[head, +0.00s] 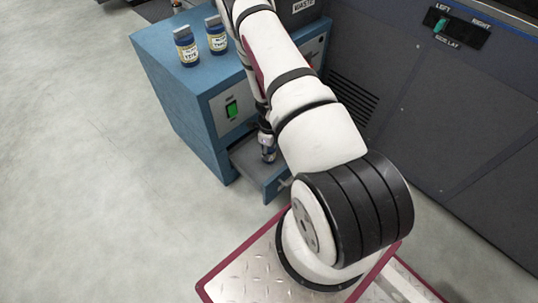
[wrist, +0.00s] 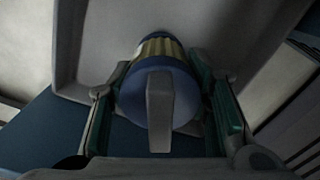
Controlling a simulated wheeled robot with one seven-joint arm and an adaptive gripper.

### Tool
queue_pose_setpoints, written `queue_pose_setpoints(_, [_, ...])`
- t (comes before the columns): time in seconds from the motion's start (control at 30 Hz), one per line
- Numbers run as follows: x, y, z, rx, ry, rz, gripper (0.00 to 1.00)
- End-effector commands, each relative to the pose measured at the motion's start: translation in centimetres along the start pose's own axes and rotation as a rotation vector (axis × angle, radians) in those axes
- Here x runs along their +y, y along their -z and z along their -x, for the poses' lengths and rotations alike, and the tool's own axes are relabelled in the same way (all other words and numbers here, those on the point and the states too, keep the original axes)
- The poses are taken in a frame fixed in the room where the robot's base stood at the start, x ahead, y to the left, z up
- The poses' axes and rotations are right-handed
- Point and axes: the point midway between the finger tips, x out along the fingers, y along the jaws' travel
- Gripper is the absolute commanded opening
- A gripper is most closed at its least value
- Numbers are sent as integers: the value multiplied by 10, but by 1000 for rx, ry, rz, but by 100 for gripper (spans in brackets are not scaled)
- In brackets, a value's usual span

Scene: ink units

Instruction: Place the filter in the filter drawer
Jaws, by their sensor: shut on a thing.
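The filter (wrist: 160,92) shows in the wrist view as a cylinder with a blue end cap, yellowish ribbed sides and a grey tab. My gripper (wrist: 166,98) is shut on it, with a green-padded finger on each side. In the head view my gripper (head: 267,146) points down over the open filter drawer (head: 277,188), low on the front of the blue cabinet. The pale grey drawer interior (wrist: 92,45) lies around the filter's far end in the wrist view. I cannot tell whether the filter touches the drawer floor. My arm hides part of the drawer.
A dark machine (head: 440,110) with a side lay switch stands at the right. The floor at the left is clear.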

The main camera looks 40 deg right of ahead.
Motion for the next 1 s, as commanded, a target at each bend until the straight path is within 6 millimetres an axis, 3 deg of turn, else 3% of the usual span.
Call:
queue_pose_setpoints(0.13, [0, 1, -25, 1, 0, 1, 14])
queue_pose_setpoints(0.53, [0, 0, -30, 1, 0, 1, 14])
queue_pose_setpoints(0.57, [0, 0, -30, 1, 0, 1, 47])
queue_pose_setpoints(0.63, [0, 0, -29, 1, 0, 1, 63])
queue_pose_setpoints(1.0, [0, 0, -27, 1, 0, 1, 65])
